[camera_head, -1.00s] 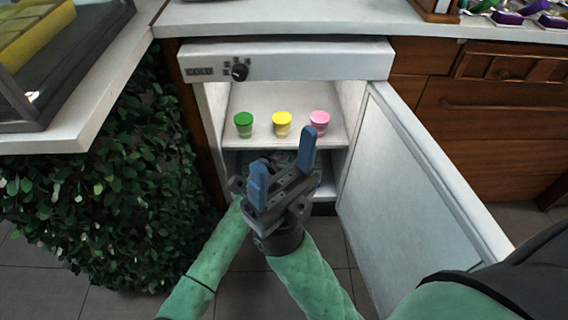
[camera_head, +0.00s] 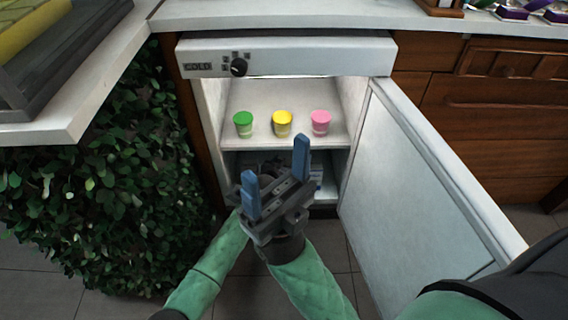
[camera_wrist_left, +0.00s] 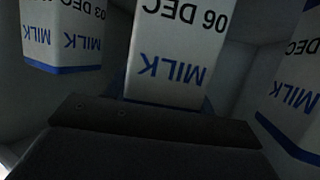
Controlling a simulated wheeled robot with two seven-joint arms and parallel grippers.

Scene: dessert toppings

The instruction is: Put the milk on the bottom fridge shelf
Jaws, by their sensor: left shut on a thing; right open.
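In the left wrist view, a white milk carton with a blue band, marked 06 DEC (camera_wrist_left: 180,50), is held in my left gripper, whose dark body (camera_wrist_left: 160,125) fills the bottom. A 03 DEC milk carton (camera_wrist_left: 62,35) is at the left and another milk carton (camera_wrist_left: 292,90) at the right. In the head view, my left gripper (camera_head: 265,167) is inside the bottom compartment of the open fridge, mostly hidden behind my right gripper. The bottom fridge shelf (camera_head: 328,192) shows only in part. My right gripper (camera_head: 276,170) is open and empty, its blue fingers apart in front of the fridge.
Green (camera_head: 243,124), yellow (camera_head: 282,124) and pink (camera_head: 320,123) cups stand on the upper shelf (camera_head: 262,96). The fridge door (camera_head: 420,190) stands open to the right. A leafy hedge (camera_head: 100,190) is at the left. A white counter (camera_head: 300,18) runs above.

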